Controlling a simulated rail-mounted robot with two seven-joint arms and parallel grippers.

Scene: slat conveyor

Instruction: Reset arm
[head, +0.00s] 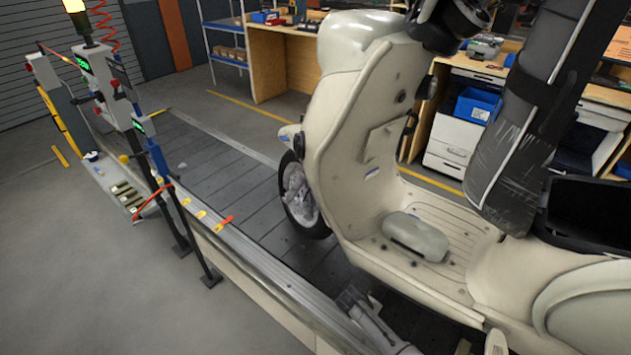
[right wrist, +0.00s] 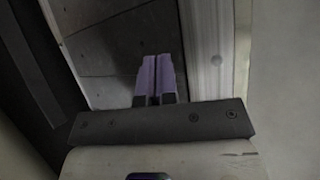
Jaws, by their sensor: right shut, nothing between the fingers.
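My right gripper (right wrist: 157,78) shows in the right wrist view with its two purple fingers together and nothing between them. It points toward the dark conveyor slats (right wrist: 112,55), beside a pale metal rail. I cannot make out the right gripper in the head view. My left gripper is in neither view. A cream scooter (head: 350,130) stands upright on the slat conveyor (head: 205,160) in the head view. A dark arm link hides part of the scooter near its footboard.
Control posts (head: 105,85) and a blue stand (head: 150,150) line the conveyor's left edge. A wooden workbench (head: 285,65) and a white drawer cabinet (head: 450,140) with a blue bin (head: 476,105) stand behind. Grey floor (head: 60,250) at lower left is clear.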

